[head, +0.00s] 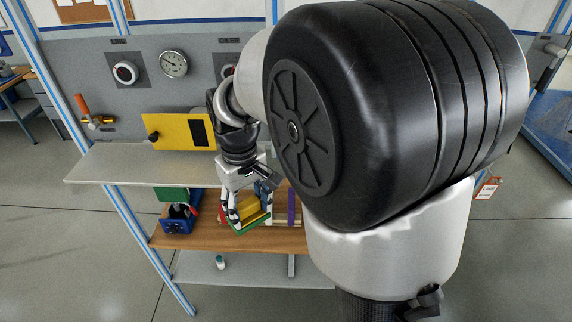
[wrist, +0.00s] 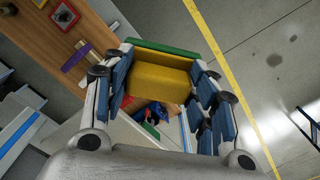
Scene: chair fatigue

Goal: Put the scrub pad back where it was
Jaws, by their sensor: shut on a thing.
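The scrub pad (wrist: 160,82) is a yellow block with a green layer (wrist: 166,50) along its far edge in the wrist view. My gripper (wrist: 161,83) is shut on it, with blue-padded fingers on both sides. In the head view my gripper (head: 245,208) points down over the front of the wooden shelf (head: 168,240). The pad's green face (head: 252,227) shows below the fingers there. Whether the pad touches anything beneath it, I cannot tell.
A blue vise-like tool (head: 178,222) stands on the shelf left of my gripper. A purple strip (head: 291,207) lies to the right. A grey upper shelf (head: 120,166) sits above, with a yellow box (head: 178,131) at the panel. A small bottle (head: 220,262) stands below.

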